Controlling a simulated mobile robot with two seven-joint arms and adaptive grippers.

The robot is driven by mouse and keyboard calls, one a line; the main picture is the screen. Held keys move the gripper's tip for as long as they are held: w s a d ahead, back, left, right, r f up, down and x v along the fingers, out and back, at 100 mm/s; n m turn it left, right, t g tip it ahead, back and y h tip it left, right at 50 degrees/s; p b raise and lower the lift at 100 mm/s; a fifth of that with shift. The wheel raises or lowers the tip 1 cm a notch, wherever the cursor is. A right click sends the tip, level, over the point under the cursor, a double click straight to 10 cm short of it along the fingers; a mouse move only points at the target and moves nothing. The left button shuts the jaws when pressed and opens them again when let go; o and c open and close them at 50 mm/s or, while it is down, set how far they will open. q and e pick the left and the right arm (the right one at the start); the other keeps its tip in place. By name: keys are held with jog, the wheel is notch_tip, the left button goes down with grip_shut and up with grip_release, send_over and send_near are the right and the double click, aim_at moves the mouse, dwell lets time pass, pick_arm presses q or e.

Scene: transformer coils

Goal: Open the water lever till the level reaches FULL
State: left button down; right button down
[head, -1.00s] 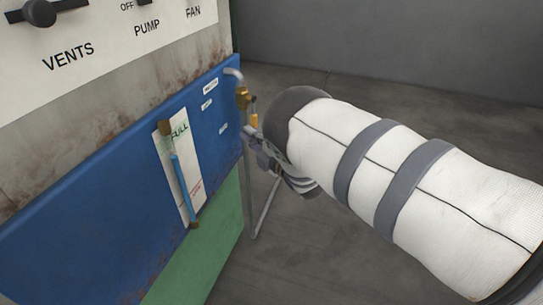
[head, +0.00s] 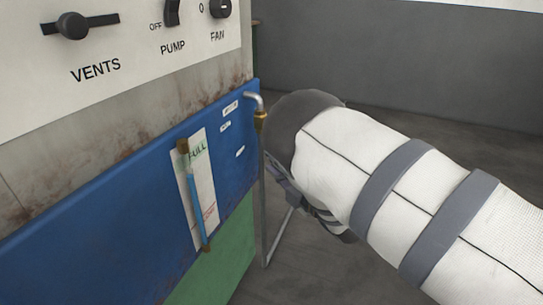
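The level gauge (head: 194,195) is an upright glass tube with brass ends on a white FULL-marked plate, on the blue panel. Blue water (head: 196,205) fills most of the tube, its top a little below the FULL lettering (head: 198,148). The brass water valve (head: 261,120) sits under a bent grey pipe at the panel's right edge. Its lever is not visible now; my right arm covers the area beside the valve. My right gripper (head: 283,183) is below the valve, partly hidden behind my white-sleeved forearm, so its fingers and any contact are unclear. My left gripper is out of view.
Above the blue panel (head: 90,225) are the VENTS slider (head: 72,26), PUMP switch (head: 172,12) and FAN knob (head: 219,7). A thin grey pipe (head: 264,225) runs down beside the cabinet's right edge. The floor to the right is clear.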

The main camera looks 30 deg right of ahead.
pick_arm(q)
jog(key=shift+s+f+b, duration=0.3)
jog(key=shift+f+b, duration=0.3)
jog(key=shift+b, duration=0.1)
pick_arm(e)
jog(key=w+d, duration=0.2)
jog(key=w, duration=0.6)
jog(key=shift+w+f, duration=0.25)
jog(key=shift+f, duration=0.05)
jog(key=shift+d, duration=0.1)
